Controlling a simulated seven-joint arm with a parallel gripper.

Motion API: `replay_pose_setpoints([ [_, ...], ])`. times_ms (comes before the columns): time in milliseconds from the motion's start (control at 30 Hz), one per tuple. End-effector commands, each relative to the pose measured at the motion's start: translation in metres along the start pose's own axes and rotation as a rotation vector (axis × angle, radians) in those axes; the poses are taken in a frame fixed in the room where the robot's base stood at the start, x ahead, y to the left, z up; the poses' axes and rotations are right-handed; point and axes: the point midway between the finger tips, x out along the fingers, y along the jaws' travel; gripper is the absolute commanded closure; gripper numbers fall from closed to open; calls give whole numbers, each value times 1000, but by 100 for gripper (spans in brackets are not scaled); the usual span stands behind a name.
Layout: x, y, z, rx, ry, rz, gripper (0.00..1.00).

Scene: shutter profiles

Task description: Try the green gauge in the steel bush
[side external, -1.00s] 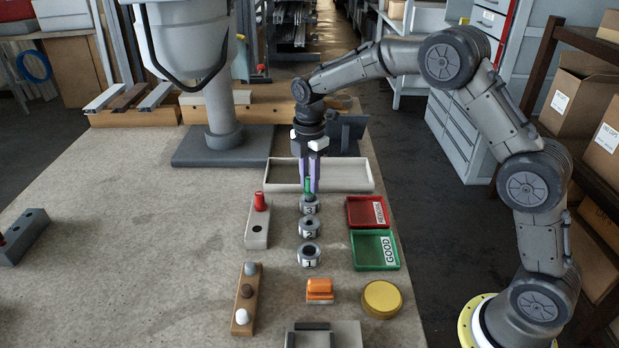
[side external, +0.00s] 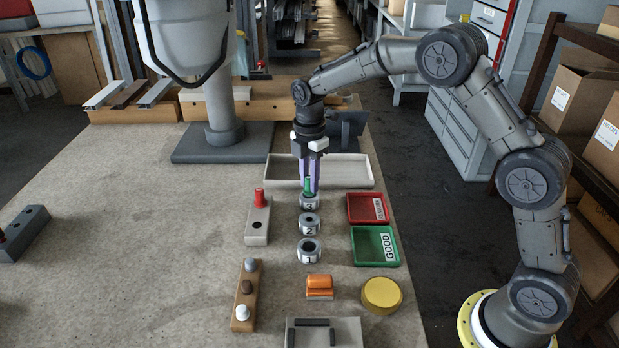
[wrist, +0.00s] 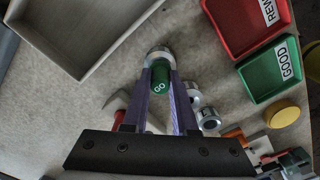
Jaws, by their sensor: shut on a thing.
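The green gauge (side external: 308,185) stands upright at the steel bush marked 3 (side external: 309,204), its lower end at or in the bore; how deep it sits is hidden. My gripper (side external: 309,186) points straight down and is shut on the gauge. In the wrist view the green gauge (wrist: 160,78) lies between the purple fingers, over the bush mouth (wrist: 158,53). Steel bushes marked 2 (side external: 309,227) and 1 (side external: 309,253) stand in line in front, their bores empty.
A grey holder with a red gauge (side external: 259,198) and one empty hole stands left. A red tray (side external: 352,209) and green GOOD tray (side external: 357,247) lie right. A long tray (side external: 355,171) lies behind. An orange block (side external: 319,285), yellow disc (side external: 381,294) and wooden peg block (side external: 241,310) stand nearer.

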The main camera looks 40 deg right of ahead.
Motion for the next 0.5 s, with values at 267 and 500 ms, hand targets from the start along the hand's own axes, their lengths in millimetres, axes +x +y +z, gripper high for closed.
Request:
replay_pose_setpoints([
  [267,3,0,0,0,0,0,100],
  [500,6,0,0,0,0,0,100],
])
